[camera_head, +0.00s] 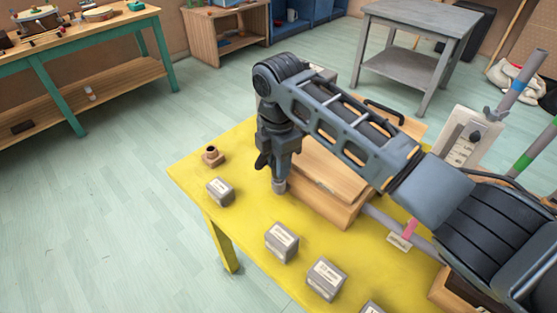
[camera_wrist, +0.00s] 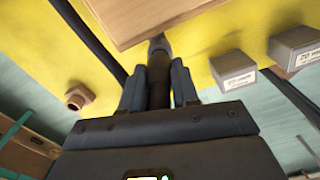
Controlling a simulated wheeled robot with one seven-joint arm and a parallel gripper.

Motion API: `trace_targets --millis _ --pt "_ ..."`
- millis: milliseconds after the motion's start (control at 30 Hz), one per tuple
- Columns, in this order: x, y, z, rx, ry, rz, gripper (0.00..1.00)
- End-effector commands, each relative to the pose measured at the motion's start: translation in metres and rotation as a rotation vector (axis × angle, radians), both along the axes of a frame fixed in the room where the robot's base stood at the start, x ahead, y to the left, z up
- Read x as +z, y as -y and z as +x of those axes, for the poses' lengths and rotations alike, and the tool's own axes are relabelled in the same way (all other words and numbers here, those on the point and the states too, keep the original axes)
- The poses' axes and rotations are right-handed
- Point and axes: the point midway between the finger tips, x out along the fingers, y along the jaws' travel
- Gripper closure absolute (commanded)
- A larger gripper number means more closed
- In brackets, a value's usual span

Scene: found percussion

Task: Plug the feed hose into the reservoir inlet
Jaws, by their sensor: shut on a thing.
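My gripper (camera_head: 278,163) points down over the yellow table, beside the left end of a wooden box. It is shut on a dark hose end with a grey tip (camera_head: 279,186), which I take as the feed hose. In the wrist view the hose end (camera_wrist: 159,62) sits between the two fingers, its tip close to the box edge. A small brown block with a dark round opening (camera_head: 211,155) stands at the table's far left corner, apart from the gripper; it also shows in the wrist view (camera_wrist: 78,97). I cannot tell which part is the reservoir inlet.
The wooden box (camera_head: 340,212) lies right of my gripper. Several grey labelled blocks (camera_head: 282,242) line the front of the yellow table (camera_head: 236,225). A grey pipe with a pink band (camera_head: 410,229) lies under my arm. Bare tabletop separates the brown block from my gripper.

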Motion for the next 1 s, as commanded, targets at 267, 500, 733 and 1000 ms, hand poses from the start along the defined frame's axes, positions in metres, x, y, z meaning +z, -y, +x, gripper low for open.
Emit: trace_targets --millis 267,500,733,1000 --pt "-0.007 0.0 0.0 0.0 0.0 0.0 1.0" --pt "-0.012 0.0 0.0 0.0 0.001 -0.001 1.0" --pt "-0.017 0.0 0.0 -0.001 0.001 -0.001 1.0" --pt "-0.017 0.0 0.0 0.0 0.001 -0.001 0.45"
